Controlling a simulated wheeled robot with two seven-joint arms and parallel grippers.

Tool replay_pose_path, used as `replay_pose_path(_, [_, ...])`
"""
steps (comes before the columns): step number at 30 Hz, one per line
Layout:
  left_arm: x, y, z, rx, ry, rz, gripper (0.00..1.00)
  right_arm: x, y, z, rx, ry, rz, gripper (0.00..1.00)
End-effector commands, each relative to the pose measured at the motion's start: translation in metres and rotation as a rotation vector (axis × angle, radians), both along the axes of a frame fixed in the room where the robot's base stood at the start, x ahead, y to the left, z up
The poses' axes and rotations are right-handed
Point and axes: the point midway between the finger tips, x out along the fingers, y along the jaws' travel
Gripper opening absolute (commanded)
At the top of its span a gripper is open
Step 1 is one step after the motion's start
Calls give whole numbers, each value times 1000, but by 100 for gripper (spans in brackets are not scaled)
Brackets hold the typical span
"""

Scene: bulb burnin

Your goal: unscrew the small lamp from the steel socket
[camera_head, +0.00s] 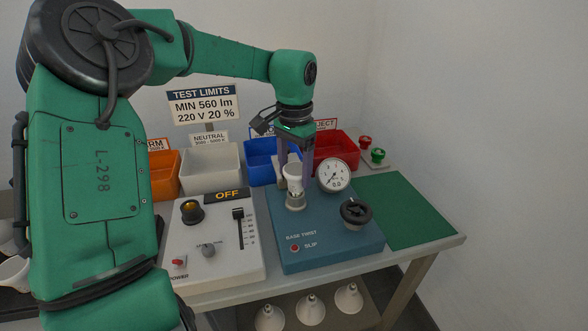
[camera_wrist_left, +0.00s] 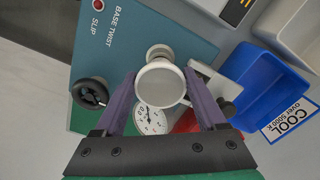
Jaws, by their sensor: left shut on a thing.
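The small white lamp (camera_head: 292,178) stands upright over the steel socket (camera_head: 296,203) on the blue base-twist box (camera_head: 325,250). My left gripper (camera_head: 293,167) comes down from above and is shut on the lamp. In the left wrist view the lamp's round pale face (camera_wrist_left: 160,84) lies between the two purple fingers of my left gripper (camera_wrist_left: 160,78). The lamp's lower end meets the socket; the thread is hidden, so I cannot tell how far it is screwed in. My right gripper is out of view.
Orange (camera_head: 163,173), white (camera_head: 210,168), blue (camera_head: 260,162) and red (camera_head: 338,147) bins stand behind. The grey control box (camera_head: 215,265) reads OFF. A green mat (camera_head: 405,208) lies bare at right.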

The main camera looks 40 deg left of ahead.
Motion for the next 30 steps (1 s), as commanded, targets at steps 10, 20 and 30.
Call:
replay_pose_path(10, [0, 0, 0, 0, 0, -3, 96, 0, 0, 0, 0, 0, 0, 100])
replay_pose_path(20, [2, 2, 3, -2, -1, -619, 96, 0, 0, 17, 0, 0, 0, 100])
replay_pose_path(30, [4, 5, 2, -1, -2, -1491, 96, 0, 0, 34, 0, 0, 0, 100])
